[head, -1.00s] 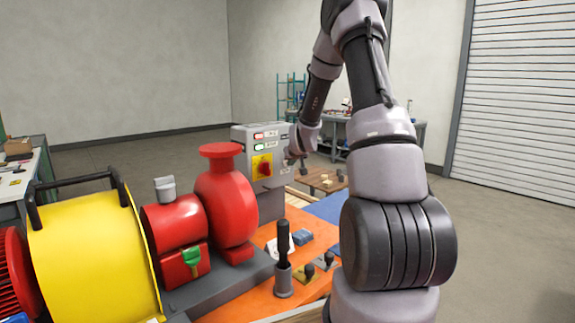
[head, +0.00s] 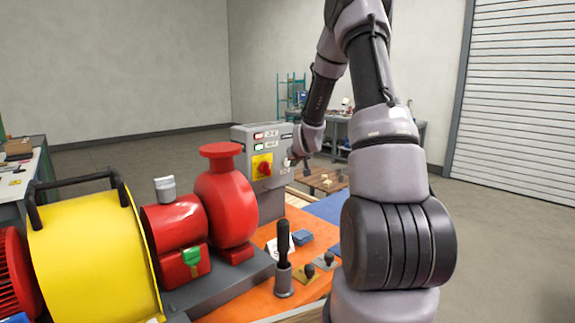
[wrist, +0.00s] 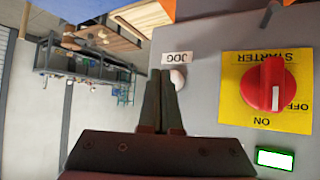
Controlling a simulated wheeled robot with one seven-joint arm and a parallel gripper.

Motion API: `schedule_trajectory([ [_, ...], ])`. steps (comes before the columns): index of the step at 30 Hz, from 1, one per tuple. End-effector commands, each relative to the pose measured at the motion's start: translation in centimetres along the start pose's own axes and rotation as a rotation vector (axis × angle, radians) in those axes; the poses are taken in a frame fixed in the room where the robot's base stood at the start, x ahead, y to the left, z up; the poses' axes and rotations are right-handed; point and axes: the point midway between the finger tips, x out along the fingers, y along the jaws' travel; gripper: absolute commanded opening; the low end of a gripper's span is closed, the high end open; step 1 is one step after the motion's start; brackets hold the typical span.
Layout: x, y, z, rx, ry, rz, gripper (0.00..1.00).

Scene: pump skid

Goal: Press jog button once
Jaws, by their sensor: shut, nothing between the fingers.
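The jog button (wrist: 178,78) is a small pale round knob below the upside-down JOG label (wrist: 177,58) on the grey control box, in the wrist view. The box (head: 272,188) stands behind the red pump in the head view. My gripper (wrist: 160,72) is shut and empty. In the head view my gripper (head: 294,161) is at the box's right side, small and partly hidden by my wrist.
A red rotary starter switch (wrist: 270,86) on a yellow plate and a lit green indicator (wrist: 274,158) sit right of the fingers. The red pump (head: 225,205) and yellow guard (head: 92,255) stand at left. A black-handled tool (head: 283,243) stands upright on the orange surface.

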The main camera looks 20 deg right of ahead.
Motion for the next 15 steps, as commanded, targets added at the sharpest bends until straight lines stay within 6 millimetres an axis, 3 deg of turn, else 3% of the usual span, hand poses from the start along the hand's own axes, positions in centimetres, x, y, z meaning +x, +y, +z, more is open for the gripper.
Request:
schedule_trajectory([
  [5, -0.2, 0.2, 0.2, 0.0, -0.001, 0.001, 0.0],
  [15, -2.6, 2.0, 1.9, 0.0, 0.0, 0.002, 0.0],
])
